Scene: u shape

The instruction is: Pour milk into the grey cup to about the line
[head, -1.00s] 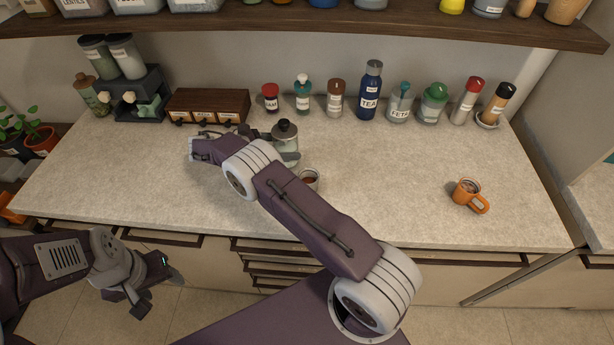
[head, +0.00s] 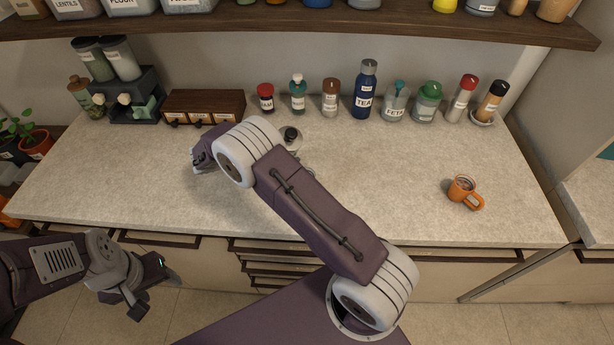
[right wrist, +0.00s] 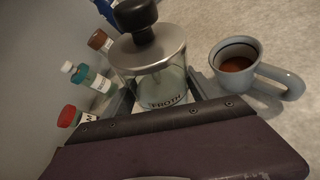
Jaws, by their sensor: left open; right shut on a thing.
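My right gripper (right wrist: 160,97) is shut on a glass jar (right wrist: 158,72) with a metal lid, a black knob and a label reading FROTH. In the head view the jar's black knob (head: 291,134) shows just past my right arm, which hides most of the jar and the gripper. The grey cup (right wrist: 282,82) stands on the counter beside the jar, apart from it, with brown liquid inside below a dark line near its rim. My right arm hides the cup in the head view. Milk in the jar cannot be made out. My left gripper (head: 157,291) is open and empty before the counter.
Several jars and bottles, including a blue TEA bottle (head: 365,90), line the back wall. A wooden drawer box (head: 204,104) and a dispenser (head: 133,100) stand back left. A shelf (head: 300,22) hangs above.

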